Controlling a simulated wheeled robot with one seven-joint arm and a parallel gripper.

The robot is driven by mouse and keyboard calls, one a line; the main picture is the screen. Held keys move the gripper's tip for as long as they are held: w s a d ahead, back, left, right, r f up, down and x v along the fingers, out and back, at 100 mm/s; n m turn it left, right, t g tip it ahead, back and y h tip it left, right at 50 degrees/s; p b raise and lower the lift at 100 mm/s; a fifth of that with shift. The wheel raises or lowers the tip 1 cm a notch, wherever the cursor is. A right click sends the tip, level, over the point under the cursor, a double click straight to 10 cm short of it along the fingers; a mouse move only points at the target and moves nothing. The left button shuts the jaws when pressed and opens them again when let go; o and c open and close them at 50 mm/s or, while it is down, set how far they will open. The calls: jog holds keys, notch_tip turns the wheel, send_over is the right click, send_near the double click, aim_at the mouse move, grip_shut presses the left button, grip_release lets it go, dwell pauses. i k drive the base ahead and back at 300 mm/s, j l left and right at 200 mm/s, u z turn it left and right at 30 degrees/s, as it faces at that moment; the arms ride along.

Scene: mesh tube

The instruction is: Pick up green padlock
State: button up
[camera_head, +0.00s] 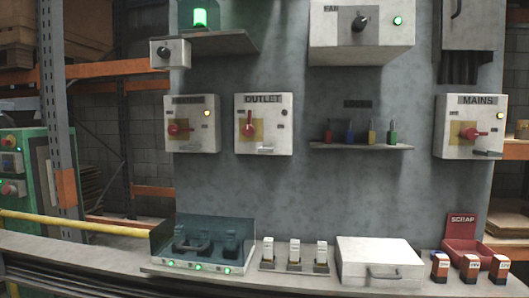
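The green padlock (392,137) stands at the right end of a small grey shelf (345,146) on the grey wall panel. It is small in the camera_head view, with a thin upright part above a green body. A red padlock (328,137), a blue padlock (350,136) and a yellowish one (371,137) stand in a row to its left, with gaps between them. My gripper is not in view.
The MAINS box (468,126) is right of the shelf, the OUTLET box (264,124) left and the FAN box (361,34) above. Below, the bench carries a white case (380,259), a red SCRAP bin (466,246) and a clear-walled charger (201,246). The wall between shelf and bench is clear.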

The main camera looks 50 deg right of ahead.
aim_at(391, 136)
jog(key=k+l+u, duration=0.1)
jog(key=k+l, duration=0.25)
jog(key=l, duration=0.2)
jog(key=k+l+u, duration=0.15)
jog(key=k+l, duration=0.2)
jog(key=l, duration=0.15)
